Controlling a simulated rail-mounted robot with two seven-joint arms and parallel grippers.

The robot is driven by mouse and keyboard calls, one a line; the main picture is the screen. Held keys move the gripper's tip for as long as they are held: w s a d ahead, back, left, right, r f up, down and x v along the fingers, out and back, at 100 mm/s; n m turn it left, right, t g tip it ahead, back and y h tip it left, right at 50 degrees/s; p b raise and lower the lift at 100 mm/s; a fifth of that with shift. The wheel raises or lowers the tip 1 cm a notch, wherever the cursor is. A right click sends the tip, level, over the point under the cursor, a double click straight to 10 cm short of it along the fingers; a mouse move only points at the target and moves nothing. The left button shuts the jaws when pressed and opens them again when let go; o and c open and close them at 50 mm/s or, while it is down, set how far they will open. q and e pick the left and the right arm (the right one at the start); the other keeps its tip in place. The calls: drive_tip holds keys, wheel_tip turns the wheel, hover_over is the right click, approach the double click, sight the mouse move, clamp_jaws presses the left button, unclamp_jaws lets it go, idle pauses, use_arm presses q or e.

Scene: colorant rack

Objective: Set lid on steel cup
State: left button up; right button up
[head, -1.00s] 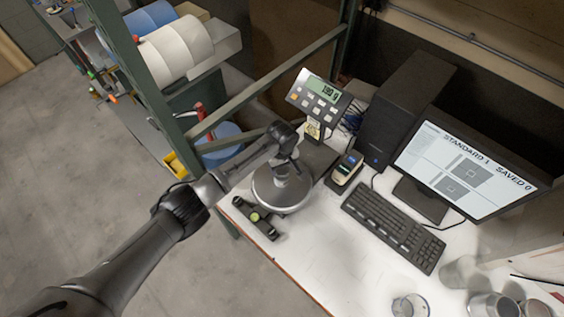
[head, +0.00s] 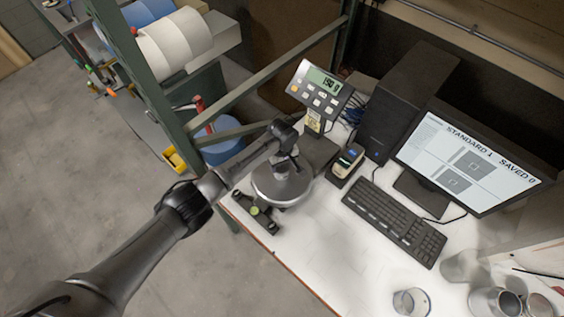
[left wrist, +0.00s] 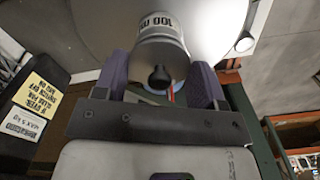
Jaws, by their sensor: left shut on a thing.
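The steel cup (left wrist: 162,24), a grey cylinder with upside-down "100 m..." lettering, stands on the round scale pan (head: 270,200). The lid (left wrist: 148,60), a grey disc with a black knob, is at the near end of the cup in the left wrist view; I cannot tell whether it is fully seated. My left gripper (left wrist: 160,88) is shut on the lid, with a purple finger on each side and the knob between. In the head view my left gripper (head: 289,168) is over the pan and largely hides cup and lid. My right gripper is not in view.
The scale display (head: 319,88) stands behind the pan. A label printer (head: 345,163), keyboard (head: 394,222) and monitor (head: 465,172) are to the right. A clear cup (head: 411,302) and other cups stand front right.

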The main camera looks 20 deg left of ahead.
use_arm(q)
drive_tip(key=shift+f, duration=0.5)
idle(0.3)
drive_tip(key=o, duration=1)
drive_tip(key=shift+r+b, duration=0.8)
drive_tip(key=shift+r, duration=6.1)
